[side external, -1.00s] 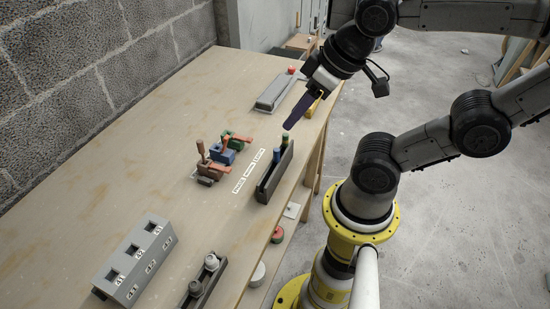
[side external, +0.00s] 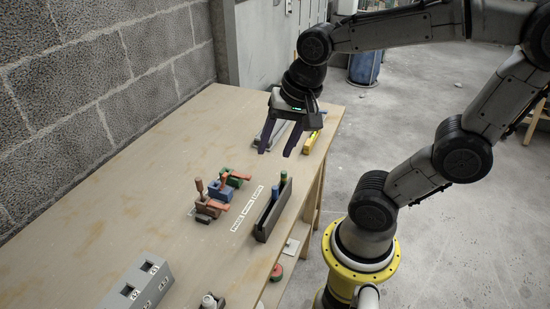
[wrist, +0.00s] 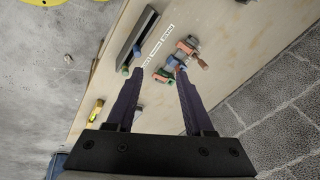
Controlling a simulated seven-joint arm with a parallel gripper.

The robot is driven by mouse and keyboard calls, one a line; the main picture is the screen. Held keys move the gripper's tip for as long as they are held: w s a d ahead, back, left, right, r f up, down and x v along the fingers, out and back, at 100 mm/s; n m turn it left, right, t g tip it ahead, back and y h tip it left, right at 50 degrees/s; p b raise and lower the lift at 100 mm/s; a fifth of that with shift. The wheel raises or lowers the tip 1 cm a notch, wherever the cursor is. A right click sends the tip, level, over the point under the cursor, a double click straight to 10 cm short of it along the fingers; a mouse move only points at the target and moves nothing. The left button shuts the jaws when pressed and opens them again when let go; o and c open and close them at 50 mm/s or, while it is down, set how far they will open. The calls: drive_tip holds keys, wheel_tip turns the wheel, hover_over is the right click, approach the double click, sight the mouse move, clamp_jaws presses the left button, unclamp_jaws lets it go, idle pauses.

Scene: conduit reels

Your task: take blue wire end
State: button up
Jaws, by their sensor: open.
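A blue upright peg-like end (side external: 275,194), which looks like the blue wire end, stands in a narrow dark holder (side external: 264,228) near the table's right edge. A green one with a yellowish top (side external: 284,178) stands just behind it in the same holder. My gripper (side external: 283,151) has its two dark purple fingers spread and pointing down, empty, above the table beyond the holder's far end. In the wrist view the dark holder (wrist: 148,22) lies up and left of the fingertips (wrist: 159,69).
Red (side external: 207,208), blue (side external: 217,191) and green (side external: 234,179) clamp-like pieces stand left of the holder, with white labels (side external: 248,209) between. A grey socketed block (side external: 138,288) is at the near left. A grey tray and a yellow item (side external: 311,142) lie behind my gripper. The left tabletop is clear.

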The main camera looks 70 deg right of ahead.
sight(275, 187)
drive_tip(key=d+f+m+g, duration=0.1)
drive_tip(key=f+m, duration=0.1)
drive_tip(key=w+d+f+m+g, duration=0.1)
drive_tip(key=d+f+m, duration=0.1)
drive_tip(key=f, duration=0.1)
drive_tip(key=w+d+f+m+g, duration=0.1)
drive_tip(key=d+f+m, duration=0.1)
drive_tip(key=f, duration=0.1)
drive_tip(key=shift+w+d+g, duration=0.1)
drive_tip(key=shift+w+g, duration=0.15)
drive_tip(key=shift+g, duration=0.15)
drive_tip(key=shift+f, duration=4.25)
clamp_jaws()
drive_tip(key=shift+r, duration=0.95)
drive_tip(key=shift+r, duration=3.5)
